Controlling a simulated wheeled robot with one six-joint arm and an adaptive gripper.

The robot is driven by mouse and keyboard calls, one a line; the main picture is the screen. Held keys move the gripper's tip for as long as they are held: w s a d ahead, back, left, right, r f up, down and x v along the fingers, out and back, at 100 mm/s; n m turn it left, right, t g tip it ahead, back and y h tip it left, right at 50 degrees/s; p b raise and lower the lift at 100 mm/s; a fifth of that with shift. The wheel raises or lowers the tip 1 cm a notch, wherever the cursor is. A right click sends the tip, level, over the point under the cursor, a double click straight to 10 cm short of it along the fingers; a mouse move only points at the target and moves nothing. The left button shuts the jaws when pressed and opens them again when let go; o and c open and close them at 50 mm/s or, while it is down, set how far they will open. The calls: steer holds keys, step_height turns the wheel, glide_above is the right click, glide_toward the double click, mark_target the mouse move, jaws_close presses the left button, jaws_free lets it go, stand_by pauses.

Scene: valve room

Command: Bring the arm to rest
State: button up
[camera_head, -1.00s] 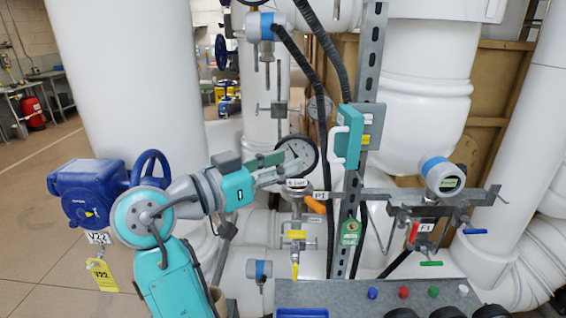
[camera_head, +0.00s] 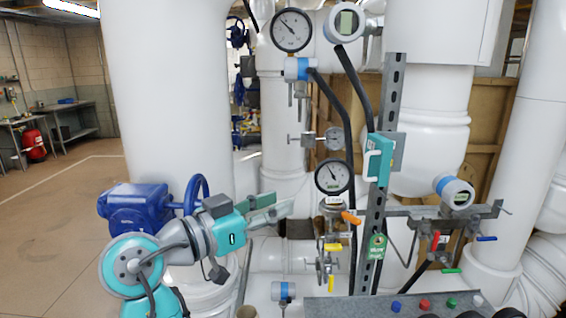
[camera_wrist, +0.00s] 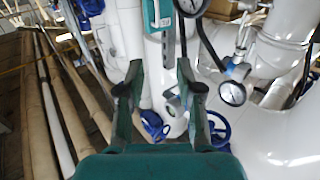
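My gripper (camera_head: 271,208) is at the end of my teal and grey arm in the head view, left of the lower pressure gauge (camera_head: 333,176). Its fingers point right, toward the pipework. In the wrist view my gripper (camera_wrist: 158,85) shows two dark green fingers, spread well apart with nothing between them. White pipes and blue handwheels lie beyond the fingers. The fingers do not appear to touch anything.
A blue valve actuator (camera_head: 137,207) with a handwheel (camera_head: 196,194) is just behind my arm. A slotted metal post (camera_head: 390,120) carries a teal box (camera_head: 378,159) right of the gripper. A grey panel (camera_head: 345,307) with coloured knobs is low in front. Open floor (camera_head: 60,215) lies at left.

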steer(key=w+d+f+n+t+y, duration=0.2)
steer(key=d+f+n, duration=0.15)
steer(key=f, duration=0.65)
steer(key=w+d+f+n+t+y, duration=0.15)
steer(key=f+n, duration=0.25)
steer(key=f, duration=0.6)
steer(key=s+d+f+n+y, duration=0.3)
steer(key=s+d+f+y, duration=0.15)
steer(key=f, duration=0.55)
steer(key=s+d+f+n+y, duration=0.3)
steer(key=s+f, duration=0.2)
steer(key=f, duration=0.4)
steer(key=s+d+f+y, duration=0.2)
steer(key=s+f, duration=0.2)
steer(key=s, duration=0.5)
steer(key=s+d+f+y, duration=0.1)
steer(key=s+d+f, duration=0.25)
steer(key=s, duration=0.45)
steer(key=s+d+r+m, duration=0.1)
steer(key=s+r+m, duration=0.1)
steer(key=s, duration=0.8)
steer(key=s+d+r+m, duration=0.1)
steer(key=s+r, duration=0.4)
steer(key=s, duration=0.6)
steer(key=shift+d+r+m, duration=0.2)
steer(key=shift+d+m, duration=0.15)
steer(key=shift+d, duration=0.05)
